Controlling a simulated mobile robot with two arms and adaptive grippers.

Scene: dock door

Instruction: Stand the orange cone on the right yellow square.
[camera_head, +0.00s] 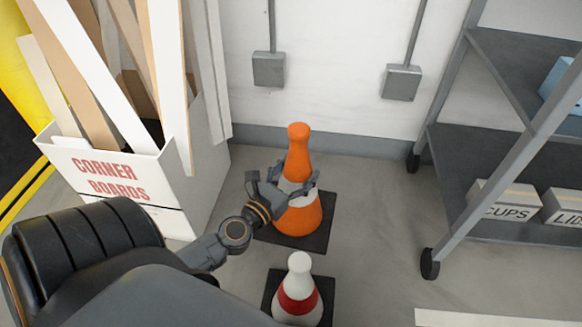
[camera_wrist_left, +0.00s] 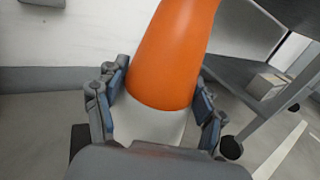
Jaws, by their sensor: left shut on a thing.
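The orange cone (camera_head: 299,150) with a white band stands upright on its dark square base (camera_head: 319,237) on the floor near the back wall. My left gripper (camera_head: 291,188) is shut on the cone around its white band. In the left wrist view the cone (camera_wrist_left: 172,60) rises between the two fingers of the left gripper (camera_wrist_left: 160,112), with a pad on each side of the band. I see no yellow square in these views. My right gripper is not in view.
A white cone with a red band (camera_head: 298,296) stands just in front of the orange cone. A white box of corner boards (camera_head: 185,205) is at the left. A wheeled shelf rack (camera_head: 459,229) with small boxes is at the right. Bare floor lies between cones and rack.

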